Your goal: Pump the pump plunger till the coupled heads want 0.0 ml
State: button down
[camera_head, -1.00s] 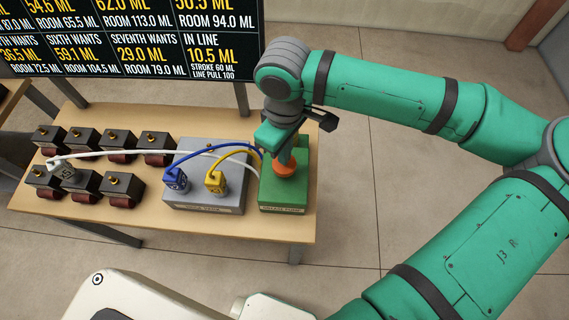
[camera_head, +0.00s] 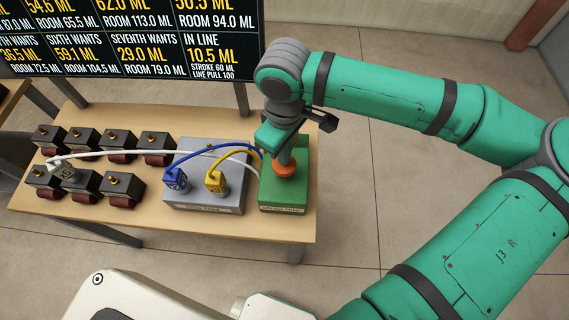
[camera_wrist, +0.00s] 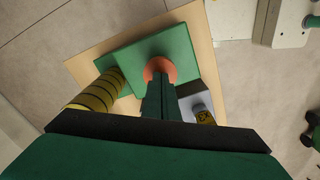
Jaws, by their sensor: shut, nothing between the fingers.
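The green pump box (camera_head: 283,195) stands at the right end of the wooden table, with an orange plunger knob (camera_head: 286,168) on top. My gripper (camera_head: 287,155) is shut and points down at the knob, its tips at or just above it; I cannot tell if they touch. In the wrist view the shut fingers (camera_wrist: 159,85) lie over the orange knob (camera_wrist: 160,68). Several dark heads (camera_head: 118,183) stand in two rows at the left. A white hose (camera_head: 130,153) runs from one front-row head toward the pump. The screen (camera_head: 130,45) reads in line 10.5 ml.
A grey box (camera_head: 205,195) left of the pump carries a blue plug (camera_head: 176,180) and a yellow plug (camera_head: 216,182) with hoses arching toward the pump. The screen also reads seventh wants 29.0 ml, stroke 60 ml. The table's front strip is clear.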

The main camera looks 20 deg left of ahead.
jog(key=shift+f, duration=2.2)
notch_tip(320, 180, up, 8)
jog(key=shift+r, duration=0.1)
